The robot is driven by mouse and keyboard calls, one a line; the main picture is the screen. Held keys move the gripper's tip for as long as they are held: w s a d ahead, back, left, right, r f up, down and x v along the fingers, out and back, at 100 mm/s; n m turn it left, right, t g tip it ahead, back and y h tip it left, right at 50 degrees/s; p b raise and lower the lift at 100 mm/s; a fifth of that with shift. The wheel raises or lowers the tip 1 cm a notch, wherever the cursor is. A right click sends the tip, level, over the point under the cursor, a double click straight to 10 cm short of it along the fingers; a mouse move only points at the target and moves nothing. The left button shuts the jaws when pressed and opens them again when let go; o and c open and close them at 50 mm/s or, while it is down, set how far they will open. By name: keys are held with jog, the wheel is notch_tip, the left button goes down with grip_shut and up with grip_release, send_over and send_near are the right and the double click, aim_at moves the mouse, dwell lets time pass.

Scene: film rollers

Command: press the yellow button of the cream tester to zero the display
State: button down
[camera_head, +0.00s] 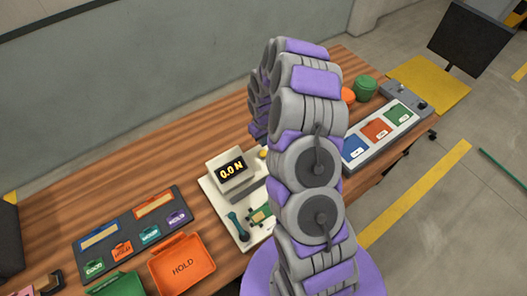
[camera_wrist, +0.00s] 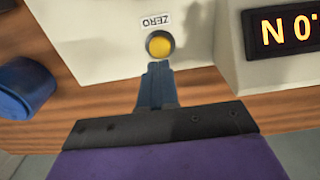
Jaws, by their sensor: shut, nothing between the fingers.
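The cream tester (camera_head: 219,204) stands on the wooden table, partly hidden by my arm in the head view. Its dark display (camera_head: 231,170) reads "0.0 N". The display (camera_wrist: 285,30) is upside down and cut off in the wrist view. The yellow button (camera_wrist: 160,45) is round, in a dark ring on a cream face, beside a label reading "ZERO". My gripper (camera_wrist: 159,66) is shut and empty. Its fingertips overlap the button's lower rim in the picture; I cannot tell whether they touch it. My arm hides the gripper in the head view.
A blue cylindrical thing (camera_wrist: 25,88) is left of my fingers. An orange HOLD tray (camera_head: 182,265) and a dark board of coloured tags (camera_head: 130,232) lie left of the tester. A grey panel with coloured plates (camera_head: 381,137) and a green container (camera_head: 364,88) are on the right.

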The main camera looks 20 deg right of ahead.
notch_tip(320, 180, up, 4)
jog(key=shift+f+p, duration=0.1)
jog(key=shift+p, duration=0.4)
dwell(0.4)
